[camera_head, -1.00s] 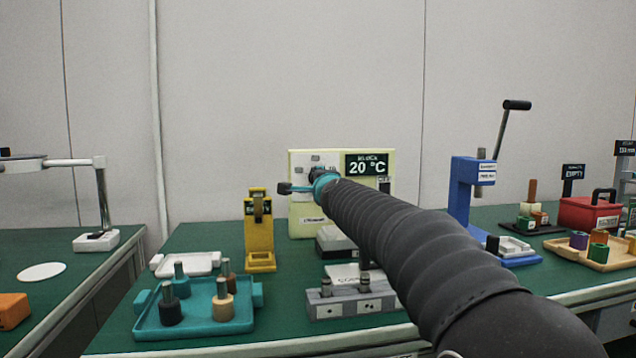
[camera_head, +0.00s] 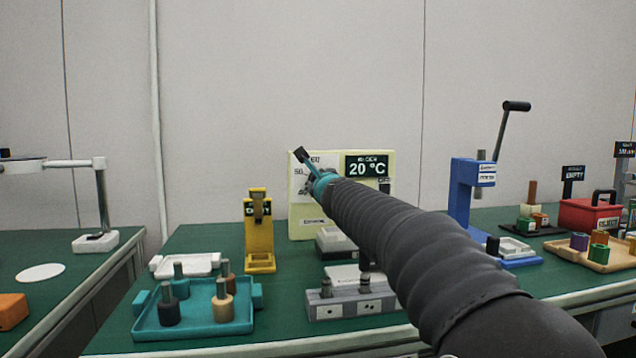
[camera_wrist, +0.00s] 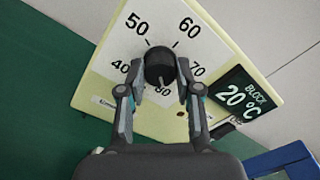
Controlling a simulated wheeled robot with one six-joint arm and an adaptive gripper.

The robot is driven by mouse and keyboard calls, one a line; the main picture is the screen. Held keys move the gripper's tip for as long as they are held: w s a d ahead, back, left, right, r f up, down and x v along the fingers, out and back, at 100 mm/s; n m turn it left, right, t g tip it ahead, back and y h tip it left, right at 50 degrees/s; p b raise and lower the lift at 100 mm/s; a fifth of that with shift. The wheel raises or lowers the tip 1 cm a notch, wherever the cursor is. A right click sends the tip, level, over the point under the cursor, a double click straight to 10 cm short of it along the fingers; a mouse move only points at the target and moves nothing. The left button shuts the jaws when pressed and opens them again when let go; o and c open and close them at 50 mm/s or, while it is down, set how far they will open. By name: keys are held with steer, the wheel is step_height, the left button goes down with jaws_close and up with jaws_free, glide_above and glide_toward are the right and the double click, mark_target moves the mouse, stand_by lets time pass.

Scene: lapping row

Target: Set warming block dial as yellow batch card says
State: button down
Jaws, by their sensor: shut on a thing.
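The warming block (camera_head: 306,228) is a pale yellow box at the back of the green bench. Its dark display (camera_head: 367,166) reads 20 °C. The wrist view shows its white dial face (camera_wrist: 175,25) with marks 40, 50, 60, 70 and 80, tilted in the picture. My gripper (camera_wrist: 159,84) is shut on the round black dial knob (camera_wrist: 158,62), one finger on each side. A small light mark shows at the knob's lower edge near 80; I cannot tell the exact setting. My arm hides part of the block in the head view. I cannot make out a yellow batch card.
A teal tray (camera_head: 243,325) with several pegged pieces and a yellow stand (camera_head: 260,235) are on the left. A grey block (camera_head: 350,308) sits in front. A blue press (camera_head: 462,190) stands right of my arm.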

steer(key=shift+m, duration=0.6)
steer(key=c, duration=0.8)
jaws_free()
